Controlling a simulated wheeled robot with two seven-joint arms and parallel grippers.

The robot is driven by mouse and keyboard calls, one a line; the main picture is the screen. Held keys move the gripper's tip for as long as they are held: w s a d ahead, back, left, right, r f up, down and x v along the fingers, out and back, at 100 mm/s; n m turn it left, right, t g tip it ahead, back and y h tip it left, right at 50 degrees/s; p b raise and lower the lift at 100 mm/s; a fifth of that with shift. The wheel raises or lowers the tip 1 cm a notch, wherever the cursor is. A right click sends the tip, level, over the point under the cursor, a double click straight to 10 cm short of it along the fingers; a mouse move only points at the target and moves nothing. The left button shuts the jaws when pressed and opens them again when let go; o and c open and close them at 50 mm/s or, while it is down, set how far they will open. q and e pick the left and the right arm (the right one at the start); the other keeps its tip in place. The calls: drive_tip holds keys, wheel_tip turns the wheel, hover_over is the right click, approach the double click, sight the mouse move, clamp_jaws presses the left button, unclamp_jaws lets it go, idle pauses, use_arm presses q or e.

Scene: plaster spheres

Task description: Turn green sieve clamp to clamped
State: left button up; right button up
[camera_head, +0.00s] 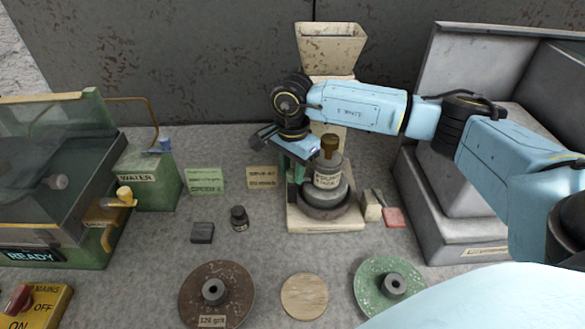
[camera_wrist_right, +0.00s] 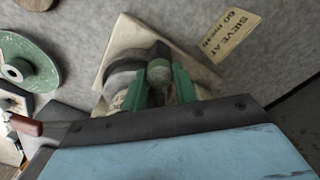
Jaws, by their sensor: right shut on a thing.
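The sieve clamp is a grey-green rounded part (camera_wrist_right: 159,72) in the right wrist view, on the side of the sieve machine (camera_head: 327,203). My right gripper (camera_wrist_right: 160,88) has its two green fingers on either side of the clamp and is shut on it. In the head view the right gripper (camera_head: 296,163) reaches down at the left side of the machine's labelled cylinder (camera_head: 328,179). There the hand and fingers mostly hide the clamp, so I cannot tell its turn. My left gripper is not in view.
A tan hopper (camera_head: 330,47) rises behind the machine. A grey block housing (camera_head: 470,190) stands right, a green water box (camera_head: 147,175) left. A dark bottle (camera_head: 239,219) and black block (camera_head: 202,232) are left of the machine. Discs (camera_head: 217,293) lie in front.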

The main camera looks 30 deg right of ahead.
sight(292, 172)
drive_tip(key=o, duration=1)
drive_tip(key=shift+c, duration=0.2)
drive_tip(key=shift+r, duration=0.1)
wheel_tip(292, 172, up, 13)
drive_tip(key=shift+r, duration=0.15)
